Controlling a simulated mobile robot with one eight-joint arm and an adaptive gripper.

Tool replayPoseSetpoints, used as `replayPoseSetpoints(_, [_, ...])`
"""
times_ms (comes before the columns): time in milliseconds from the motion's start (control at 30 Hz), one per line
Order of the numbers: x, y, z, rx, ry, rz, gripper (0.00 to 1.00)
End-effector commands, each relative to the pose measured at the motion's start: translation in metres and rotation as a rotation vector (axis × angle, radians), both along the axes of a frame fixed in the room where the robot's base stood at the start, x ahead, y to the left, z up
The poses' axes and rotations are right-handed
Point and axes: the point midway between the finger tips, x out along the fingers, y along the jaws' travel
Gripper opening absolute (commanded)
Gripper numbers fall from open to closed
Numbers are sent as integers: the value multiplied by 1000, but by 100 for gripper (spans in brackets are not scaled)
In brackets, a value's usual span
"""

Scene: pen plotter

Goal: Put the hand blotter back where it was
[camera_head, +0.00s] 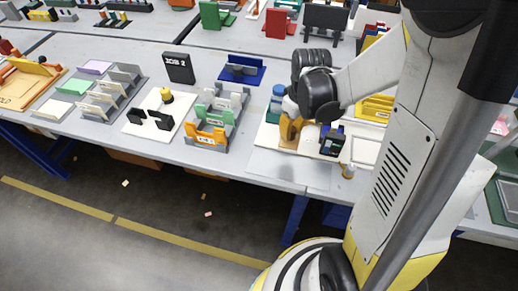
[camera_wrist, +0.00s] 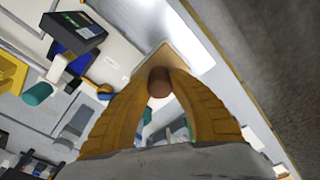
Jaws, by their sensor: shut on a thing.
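In the wrist view my gripper (camera_wrist: 158,88) has its two orange-brown fingers closed around a brown round knob, the handle of the hand blotter (camera_wrist: 159,80). A tan flat part shows just beyond the knob and seems to be the blotter's base. In the head view my gripper (camera_head: 290,132) is low over the white board at the front of the right table. The blotter is mostly hidden there by the fingers and wrist. Whether its base touches the surface below, I cannot tell.
A dark device with a screen (camera_head: 332,142) stands just right of my gripper, and a teal container (camera_head: 277,98) just behind left. A small cylinder (camera_head: 348,171) stands near the table's front edge. A rack with orange and green plates (camera_head: 212,118) is at left. A pale sheet (camera_head: 272,165) lies in front.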

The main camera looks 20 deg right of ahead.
Motion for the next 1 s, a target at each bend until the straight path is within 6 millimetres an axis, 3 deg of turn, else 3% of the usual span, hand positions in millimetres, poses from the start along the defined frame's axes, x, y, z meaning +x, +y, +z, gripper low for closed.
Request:
replayPoseSetpoints(200, [20, 53, -39, -1, 0, 7, 0])
replayPoseSetpoints(400, [33, 86, -58, -1, 0, 3, 0])
replayPoseSetpoints(600, [36, 94, -67, -1, 0, -1, 0])
replayPoseSetpoints(833, [36, 93, -101, 0, 0, -2, 0])
replayPoseSetpoints(1000, [35, 93, -101, 0, 0, -2, 0])
